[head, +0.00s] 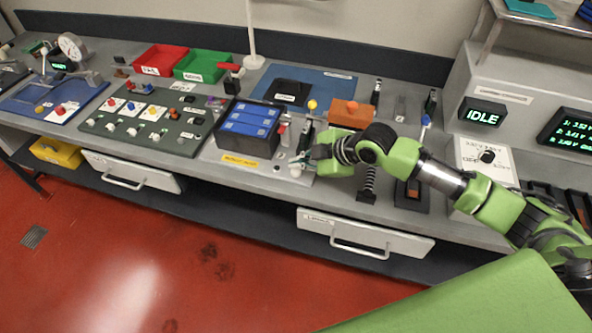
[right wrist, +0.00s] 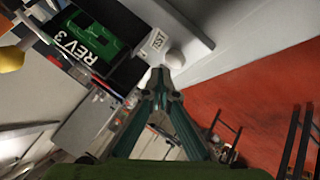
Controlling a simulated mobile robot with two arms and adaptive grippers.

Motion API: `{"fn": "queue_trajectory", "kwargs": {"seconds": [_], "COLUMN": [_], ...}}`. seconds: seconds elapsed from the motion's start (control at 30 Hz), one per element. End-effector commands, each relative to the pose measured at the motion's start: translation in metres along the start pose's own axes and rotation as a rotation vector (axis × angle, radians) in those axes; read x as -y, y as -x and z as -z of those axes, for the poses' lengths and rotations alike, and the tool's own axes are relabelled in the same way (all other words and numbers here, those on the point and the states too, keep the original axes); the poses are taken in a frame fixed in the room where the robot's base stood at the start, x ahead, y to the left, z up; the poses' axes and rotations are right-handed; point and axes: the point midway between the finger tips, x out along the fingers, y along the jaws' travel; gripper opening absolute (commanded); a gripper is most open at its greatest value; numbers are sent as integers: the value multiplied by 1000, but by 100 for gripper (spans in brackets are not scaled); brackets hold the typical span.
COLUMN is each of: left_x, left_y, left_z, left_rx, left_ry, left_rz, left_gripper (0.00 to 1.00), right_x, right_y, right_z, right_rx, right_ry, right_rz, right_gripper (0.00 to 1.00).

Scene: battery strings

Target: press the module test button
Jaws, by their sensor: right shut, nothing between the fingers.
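The module test button is a white round knob (right wrist: 174,58) next to a small "TEST" label (right wrist: 156,40) in the right wrist view. In the head view it shows as a small pale knob (head: 295,171) at the bench's front edge, right of the blue battery module (head: 247,119). My right gripper (head: 304,161) is shut and empty beside the button. In the right wrist view its closed fingertips (right wrist: 160,76) are just below the button; I cannot tell whether they touch it. My left gripper is not in view.
A green board marked "REV3" (right wrist: 95,42) lies near the label. An orange block (head: 350,113) and a yellow knob (head: 312,105) stand behind my right gripper. A display (head: 482,115) at right reads "IDLE". Red (head: 160,58) and green (head: 203,66) bins stand at the back.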

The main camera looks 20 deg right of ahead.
Motion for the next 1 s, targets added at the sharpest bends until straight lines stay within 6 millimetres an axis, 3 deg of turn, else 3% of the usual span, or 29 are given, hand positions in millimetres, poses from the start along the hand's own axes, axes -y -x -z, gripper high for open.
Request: {"fn": "queue_trajectory", "kwargs": {"seconds": [1.0], "left_x": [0], "left_y": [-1], "left_z": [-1], "left_rx": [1], "left_ry": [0], "left_rz": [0], "left_gripper": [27], "right_x": [4], "right_y": [-5], "right_z": [-4], "right_rx": [0], "right_ry": [-1], "right_rz": [0], "right_gripper": [0]}}
